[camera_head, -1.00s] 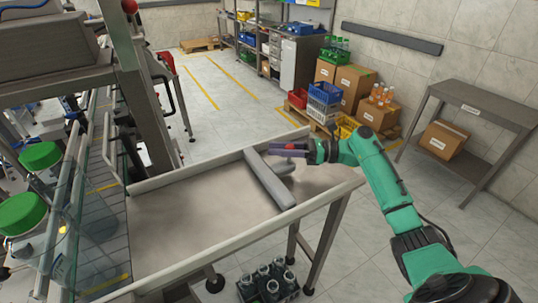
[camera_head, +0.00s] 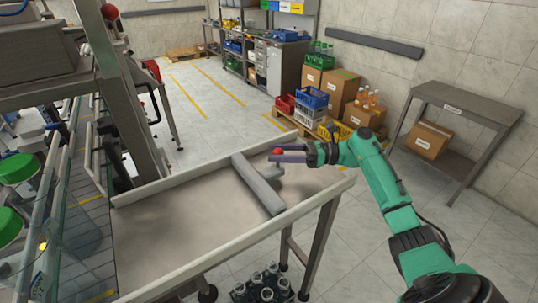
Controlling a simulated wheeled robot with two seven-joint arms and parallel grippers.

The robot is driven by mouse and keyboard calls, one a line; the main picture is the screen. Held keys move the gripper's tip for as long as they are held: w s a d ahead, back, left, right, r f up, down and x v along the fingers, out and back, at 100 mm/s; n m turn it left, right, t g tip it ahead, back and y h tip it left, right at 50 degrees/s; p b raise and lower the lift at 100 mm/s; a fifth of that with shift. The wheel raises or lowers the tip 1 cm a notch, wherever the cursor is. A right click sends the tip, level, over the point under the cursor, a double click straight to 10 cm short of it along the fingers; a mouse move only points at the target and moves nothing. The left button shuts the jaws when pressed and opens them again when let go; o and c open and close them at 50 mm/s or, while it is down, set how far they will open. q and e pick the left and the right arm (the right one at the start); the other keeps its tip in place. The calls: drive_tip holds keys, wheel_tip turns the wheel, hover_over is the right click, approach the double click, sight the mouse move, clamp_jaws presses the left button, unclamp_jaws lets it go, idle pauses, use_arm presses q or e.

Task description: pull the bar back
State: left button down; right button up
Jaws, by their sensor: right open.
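The bar (camera_head: 257,183) is a long grey piece lying across the shallow tray table (camera_head: 180,225), with a short grey stub on its right side. My right gripper (camera_head: 280,154) is beside the upper part of the bar, a little above the tray. Its fingers point left, open, with a small red thing showing at the fingertips. I cannot tell whether the fingers touch the bar. My left gripper is not in view.
A glass-sided conveyor (camera_head: 65,230) with green-topped items runs along the left. A crate of bottles (camera_head: 264,285) stands on the floor below the tray. A metal side table (camera_head: 465,105) stands at the right. The tray left of the bar is bare.

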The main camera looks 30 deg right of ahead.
drive_tip(key=b+v, duration=0.3)
drive_tip(key=v, duration=0.8)
drive_tip(key=shift+d+f, duration=0.15)
drive_tip(key=shift+d, duration=0.05)
drive_tip(key=shift+s+d, duration=0.15)
drive_tip(key=shift+d, duration=0.1)
